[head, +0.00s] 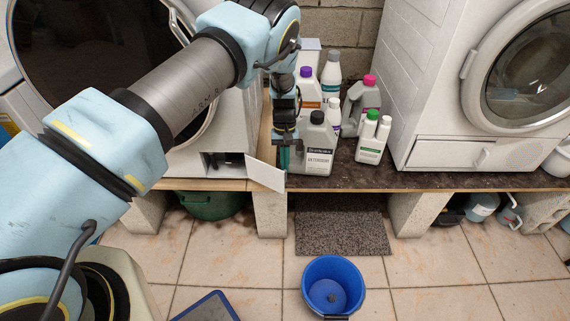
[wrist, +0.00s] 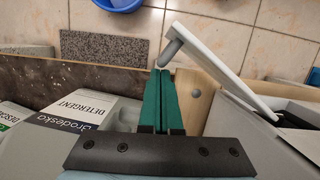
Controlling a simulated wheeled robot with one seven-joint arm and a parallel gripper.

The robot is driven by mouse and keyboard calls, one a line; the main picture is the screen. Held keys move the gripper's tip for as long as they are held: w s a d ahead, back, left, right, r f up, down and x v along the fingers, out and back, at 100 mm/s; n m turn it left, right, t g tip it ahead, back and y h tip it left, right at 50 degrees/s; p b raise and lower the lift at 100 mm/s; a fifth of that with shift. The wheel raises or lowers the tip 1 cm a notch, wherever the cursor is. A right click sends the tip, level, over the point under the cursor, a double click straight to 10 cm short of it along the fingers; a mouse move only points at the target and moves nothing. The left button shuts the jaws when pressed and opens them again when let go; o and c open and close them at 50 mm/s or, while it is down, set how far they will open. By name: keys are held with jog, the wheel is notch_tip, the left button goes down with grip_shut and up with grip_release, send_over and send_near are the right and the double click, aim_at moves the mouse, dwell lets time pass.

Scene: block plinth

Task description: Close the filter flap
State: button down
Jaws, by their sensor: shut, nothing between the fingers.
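The filter flap (head: 265,174) is a flat white panel standing open at the lower right corner of the left washing machine (head: 190,160). The dark filter opening (head: 222,163) shows to its left. In the wrist view the flap (wrist: 222,62) slants from upper left to lower right, with a grey cylindrical piece (wrist: 171,53) near its free end. My gripper (head: 285,158) is just right of the flap, beside the bottles. Its green fingers (wrist: 160,72) are shut and empty, with the tips close to the grey piece. Whether they touch it I cannot tell.
A grey detergent bottle (head: 319,145) stands right beside my gripper, with several other bottles behind it. A second washer (head: 440,155) stands on the right. A blue bucket (head: 333,285) and a grey mat (head: 342,233) are on the tiled floor. The space in front of the flap looks free.

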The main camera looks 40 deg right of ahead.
jog(key=shift+s+a, duration=0.2)
jog(key=shift+a, duration=0.05)
